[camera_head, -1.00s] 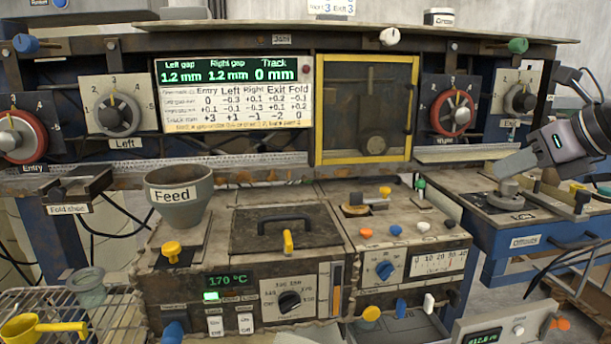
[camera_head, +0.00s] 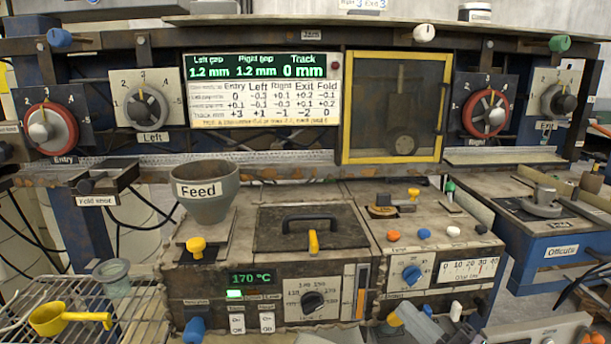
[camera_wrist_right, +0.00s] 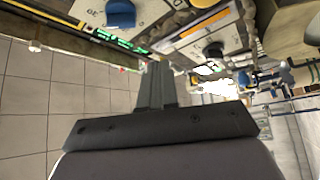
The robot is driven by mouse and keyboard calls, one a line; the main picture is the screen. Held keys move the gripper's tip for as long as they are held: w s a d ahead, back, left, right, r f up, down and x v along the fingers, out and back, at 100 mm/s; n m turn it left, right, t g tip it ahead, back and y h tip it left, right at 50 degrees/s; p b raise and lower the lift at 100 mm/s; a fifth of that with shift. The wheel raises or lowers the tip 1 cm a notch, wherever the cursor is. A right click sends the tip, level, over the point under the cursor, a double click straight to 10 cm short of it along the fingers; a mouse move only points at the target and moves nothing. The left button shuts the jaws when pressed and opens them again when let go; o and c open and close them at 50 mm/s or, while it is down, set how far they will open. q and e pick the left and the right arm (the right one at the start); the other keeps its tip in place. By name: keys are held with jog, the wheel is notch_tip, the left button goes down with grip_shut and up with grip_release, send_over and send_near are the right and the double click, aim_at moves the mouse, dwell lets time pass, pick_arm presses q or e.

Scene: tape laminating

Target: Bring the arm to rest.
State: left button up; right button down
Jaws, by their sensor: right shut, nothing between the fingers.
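My right gripper (camera_head: 420,318) shows only in part at the bottom edge of the head view, in front of the machine's lower right front. In the right wrist view its fingers (camera_wrist_right: 155,75) are together, with nothing between them. They point toward the machine's front, with tiled floor beside them. My left gripper is in neither view.
The laminating machine fills the head view, with the Feed funnel (camera_head: 206,190), the black-handled lid (camera_head: 311,222) and a dial (camera_head: 411,275). A wire rack with a yellow scoop (camera_head: 68,319) is at lower left. The blue Offcuts bin (camera_head: 560,250) stands at right.

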jog(key=s+d+f+m+g+h, duration=0.1)
jog(key=s+f+m+g+h, duration=0.1)
jog(key=s+f+m, duration=0.4)
jog(key=s+d+f+m+g+h, duration=0.1)
jog(key=s+f+m+h, duration=0.4)
jog(key=f, duration=0.7)
jog(key=s+d+f+m+g+h, duration=0.1)
jog(key=s+f+m+g+h, duration=0.2)
jog(key=s+f+m, duration=0.4)
notch_tip(320, 180, down, 3)
jog(key=shift+s+d+r+h, duration=0.15)
jog(key=shift+s+d+h, duration=0.05)
jog(key=shift+s+h, duration=0.35)
